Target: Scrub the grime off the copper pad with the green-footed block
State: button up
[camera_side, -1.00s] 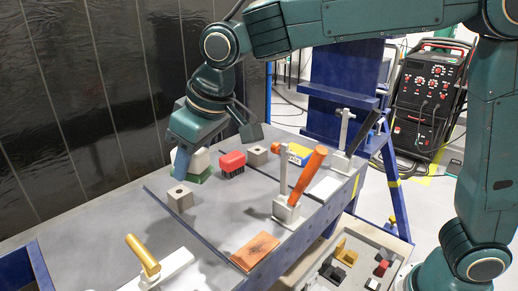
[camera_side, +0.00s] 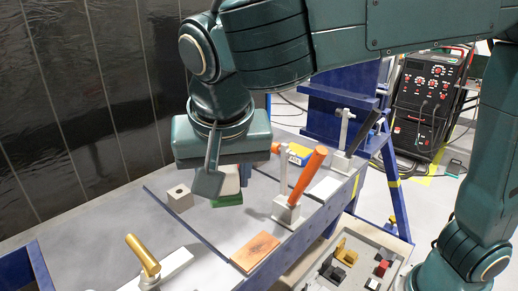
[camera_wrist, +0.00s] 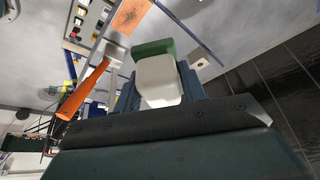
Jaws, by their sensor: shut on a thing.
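My gripper (camera_wrist: 158,93) is shut on the green-footed block (camera_wrist: 157,76), which has a pale body and a green foot (camera_wrist: 153,48). In the side view the block's green foot (camera_side: 228,201) shows below my gripper, and most of its pale body is hidden. The block appears held above the table, though its exact height is hard to tell. The copper pad (camera_side: 255,251) lies flat at the table's front edge with dark grime marks on it. It also shows at the top of the wrist view (camera_wrist: 130,14). The block is behind and left of the pad, apart from it.
A toggle clamp with an orange handle (camera_side: 307,172) stands right of the block, near the pad. A grey cube with a hole (camera_side: 179,198) is to the left. A gold-handled clamp (camera_side: 143,257) stands front left. A parts tray (camera_side: 345,262) sits lower, beyond the front edge.

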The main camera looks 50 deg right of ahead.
aim_at(236, 204)
jog(key=shift+s+d+r+m+g, duration=0.1)
jog(key=shift+s+m+g, duration=0.05)
jog(key=shift+s+m, duration=0.35)
jog(key=shift+s+d+r+m+g, duration=0.15)
jog(key=shift+s+m, duration=0.25)
jog(key=shift+s, duration=0.2)
jog(key=shift+f, duration=6.3)
notch_tip(236, 204, down, 2)
jog(key=shift+f+h, duration=0.1)
jog(key=shift+h, duration=0.2)
jog(key=shift+w+d, duration=0.1)
jog(key=shift+d, duration=0.7)
jog(key=shift+c, duration=0.3)
jog(key=shift+d, duration=3.2)
jog(key=shift+a, duration=4.15)
jog(key=shift+d+r, duration=0.1)
jog(key=shift+r, duration=4.05)
